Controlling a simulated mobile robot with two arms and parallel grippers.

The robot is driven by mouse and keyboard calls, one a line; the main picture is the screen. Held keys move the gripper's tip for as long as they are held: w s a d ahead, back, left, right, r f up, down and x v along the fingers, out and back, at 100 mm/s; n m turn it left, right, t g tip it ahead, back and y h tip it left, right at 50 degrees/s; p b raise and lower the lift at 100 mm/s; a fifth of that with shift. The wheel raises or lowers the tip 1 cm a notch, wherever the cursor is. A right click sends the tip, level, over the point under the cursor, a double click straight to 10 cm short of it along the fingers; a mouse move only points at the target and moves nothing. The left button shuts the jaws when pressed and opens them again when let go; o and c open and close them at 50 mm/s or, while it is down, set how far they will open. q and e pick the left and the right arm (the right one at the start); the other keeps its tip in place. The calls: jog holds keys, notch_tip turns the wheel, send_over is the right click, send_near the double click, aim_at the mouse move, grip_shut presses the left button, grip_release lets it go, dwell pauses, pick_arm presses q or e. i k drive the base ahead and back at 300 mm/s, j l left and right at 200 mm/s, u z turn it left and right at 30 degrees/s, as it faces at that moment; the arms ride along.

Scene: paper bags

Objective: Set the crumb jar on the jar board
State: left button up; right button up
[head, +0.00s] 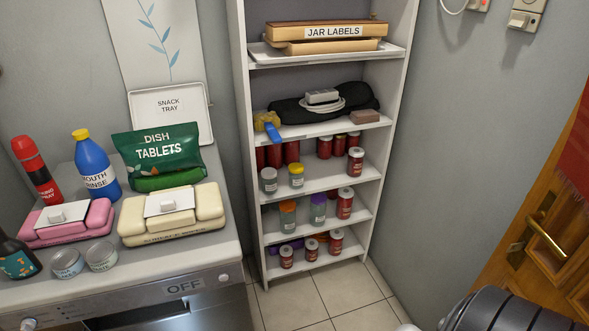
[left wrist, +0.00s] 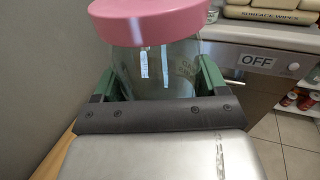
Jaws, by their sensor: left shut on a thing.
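A clear glass jar with a pink lid (left wrist: 150,22) fills the upper middle of the left wrist view. Its label cannot be read, so I cannot confirm it is the crumb jar. My left gripper (left wrist: 158,82) is shut on the jar's glass body, with a green finger on each side and the lid above them. The jar looks upright relative to the gripper. Neither gripper shows in the head view, and my right gripper is in no view. I cannot identify the jar board in either view.
A white shelf unit (head: 375,205) holds several lidded jars, with a "JAR LABELS" box (head: 331,31) on top. To its left, a crowded counter (head: 190,258) bears wipes packs, bottles and tins. A wooden door (head: 548,225) stands right. Tiled floor (head: 330,287) shows before the shelves.

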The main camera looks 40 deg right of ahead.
aim_at(322, 179)
jog(key=i+l+z, duration=0.15)
jog(key=l+z, duration=0.2)
jog(key=i+l+z, duration=0.2)
jog(key=z, duration=0.15)
jog(key=i+l+z, duration=0.35)
jog(key=k+j, duration=0.05)
jog(key=k, duration=0.05)
